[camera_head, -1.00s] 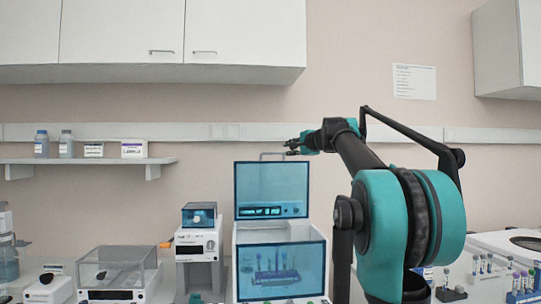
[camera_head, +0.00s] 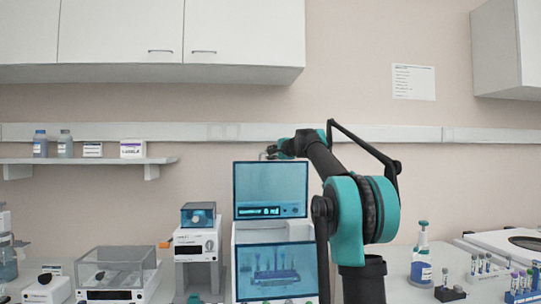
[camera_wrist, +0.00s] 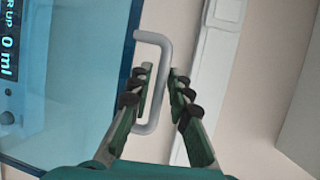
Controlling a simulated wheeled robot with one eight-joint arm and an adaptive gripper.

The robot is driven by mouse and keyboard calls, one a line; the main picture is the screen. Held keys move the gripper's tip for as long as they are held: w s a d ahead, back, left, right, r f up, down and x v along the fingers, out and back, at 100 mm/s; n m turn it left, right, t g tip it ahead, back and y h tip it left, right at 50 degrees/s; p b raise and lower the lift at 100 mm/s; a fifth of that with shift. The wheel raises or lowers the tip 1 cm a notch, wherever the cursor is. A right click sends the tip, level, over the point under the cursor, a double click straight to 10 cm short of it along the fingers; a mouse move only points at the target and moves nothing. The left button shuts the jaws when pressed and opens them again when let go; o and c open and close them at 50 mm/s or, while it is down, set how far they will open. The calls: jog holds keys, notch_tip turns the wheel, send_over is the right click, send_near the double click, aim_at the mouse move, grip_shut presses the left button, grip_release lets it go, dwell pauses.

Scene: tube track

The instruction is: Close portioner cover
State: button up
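The portioner (camera_head: 236,232) stands at the centre of the bench. Its blue see-through cover (camera_head: 270,180) is raised upright, and a grey handle (camera_head: 262,155) sits at its top edge. The cover also fills the left of the wrist view (camera_wrist: 80,60), with a lit "0 ml" display. My gripper (camera_head: 270,150) is at the top of the cover. In the wrist view, my gripper (camera_wrist: 161,74) has its fingers apart, one on each side of the handle (camera_wrist: 160,88). Gaps show between the fingers and the handle.
Behind the lower blue panel of the portioner is a tube rack (camera_head: 275,277). A small white device (camera_head: 196,245) and a clear-lidded balance (camera_head: 115,270) stand to the left. A bottle (camera_head: 421,268) and tube racks (camera_head: 483,270) stand to the right. A wall rail (camera_head: 400,133) runs behind.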

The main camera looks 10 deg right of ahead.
grip_shut()
jog(key=shift+s, duration=0.1)
dwell(0.3)
